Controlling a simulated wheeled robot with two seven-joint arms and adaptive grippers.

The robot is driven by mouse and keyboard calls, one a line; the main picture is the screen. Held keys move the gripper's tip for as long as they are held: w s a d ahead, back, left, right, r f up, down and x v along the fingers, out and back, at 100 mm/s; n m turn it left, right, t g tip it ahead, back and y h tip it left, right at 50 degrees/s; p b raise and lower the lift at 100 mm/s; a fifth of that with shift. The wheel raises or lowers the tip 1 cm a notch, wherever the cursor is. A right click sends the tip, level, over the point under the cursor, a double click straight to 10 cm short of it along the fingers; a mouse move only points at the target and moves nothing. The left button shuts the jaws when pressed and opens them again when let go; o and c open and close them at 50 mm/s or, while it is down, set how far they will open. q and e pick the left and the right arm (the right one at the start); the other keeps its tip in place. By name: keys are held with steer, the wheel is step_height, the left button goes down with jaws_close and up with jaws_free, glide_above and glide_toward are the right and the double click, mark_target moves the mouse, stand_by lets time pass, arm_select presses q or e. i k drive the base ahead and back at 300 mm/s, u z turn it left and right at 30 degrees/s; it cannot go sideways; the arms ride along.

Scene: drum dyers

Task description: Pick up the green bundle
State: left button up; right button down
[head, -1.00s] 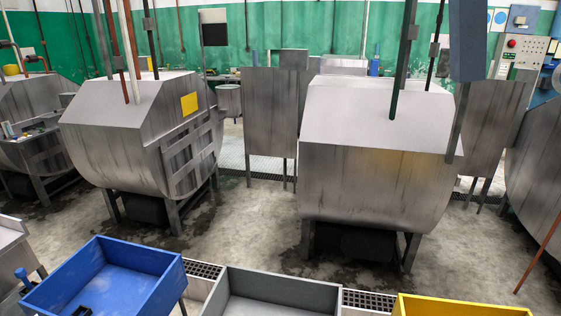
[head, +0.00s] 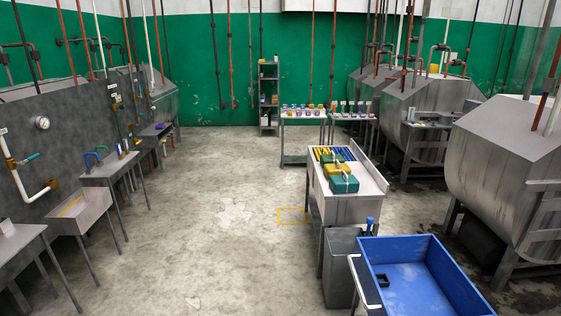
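A green bundle (head: 344,185) lies at the near end of a metal work table (head: 352,209) right of centre in the head view. It looks teal, with a pale band or tie on top. A yellow bundle (head: 333,171) lies just behind it. Another greenish bundle (head: 331,158) shows behind the yellow one. They lie close together, and I cannot tell whether they touch. Neither of my grippers is in view.
A blue tub (head: 425,270) and a grey bin (head: 342,262) stand in front of the table. Large steel drums (head: 515,165) line the right. Small tables and a sink (head: 80,212) line the left. Open concrete floor (head: 220,220) lies left of the work table.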

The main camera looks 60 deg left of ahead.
mark_target(331, 158)
steer(key=u, duration=1.8)
steer(key=k, duration=0.4)
steer(key=u, duration=0.35)
steer(key=i, duration=0.55)
steer(key=u, duration=0.35)
steer(key=i, duration=2)
steer(key=u, duration=0.25)
steer(key=i, duration=3.95)
steer(key=z, duration=0.95)
steer(key=i, duration=1.05)
steer(key=z, duration=1.05)
